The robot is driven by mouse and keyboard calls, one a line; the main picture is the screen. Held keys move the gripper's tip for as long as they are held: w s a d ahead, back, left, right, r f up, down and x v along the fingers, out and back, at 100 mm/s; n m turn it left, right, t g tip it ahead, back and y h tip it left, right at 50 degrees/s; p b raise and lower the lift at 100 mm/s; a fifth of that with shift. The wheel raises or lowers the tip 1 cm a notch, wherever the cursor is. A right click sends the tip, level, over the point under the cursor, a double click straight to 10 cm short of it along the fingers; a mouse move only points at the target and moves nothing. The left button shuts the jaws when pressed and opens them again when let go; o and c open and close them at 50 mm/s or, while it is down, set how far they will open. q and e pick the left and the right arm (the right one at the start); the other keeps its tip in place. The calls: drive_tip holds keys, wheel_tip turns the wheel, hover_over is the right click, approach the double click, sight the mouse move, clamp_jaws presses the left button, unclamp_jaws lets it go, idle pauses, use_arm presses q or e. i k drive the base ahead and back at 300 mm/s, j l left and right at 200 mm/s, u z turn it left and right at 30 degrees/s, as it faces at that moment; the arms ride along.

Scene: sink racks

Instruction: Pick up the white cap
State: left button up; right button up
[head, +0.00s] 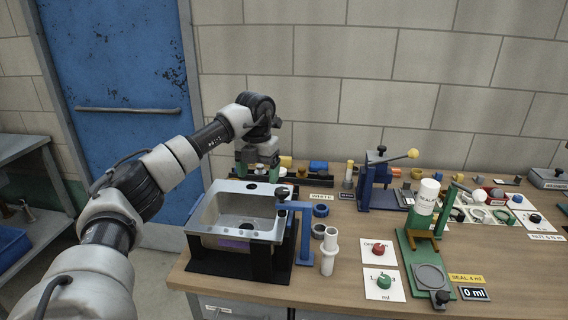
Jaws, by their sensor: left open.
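My left arm reaches in from the left over the steel sink unit (205,215). Its left gripper (260,165) points down at the back left of the table, behind the sink, open. Small pale round pieces show low at the gripper, just behind the sink's back rim; one may be the white cap, but they are too small and partly covered to tell. I cannot tell whether the fingers are around or beside any of them. A label reading "WHITE" (321,197) lies to the right of the gripper. My right gripper is not in view.
A blue press (375,180) with a yellow-knobbed lever stands right of the label. A green stand (420,255) holds a white bottle (428,195) at the right. A white fitting (329,250) stands beside the sink. Several small parts fill the back right. The concrete-block wall rises behind.

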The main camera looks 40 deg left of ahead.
sight(283, 172)
drive_tip(key=i+j, duration=0.9)
drive_tip(key=i, duration=0.2)
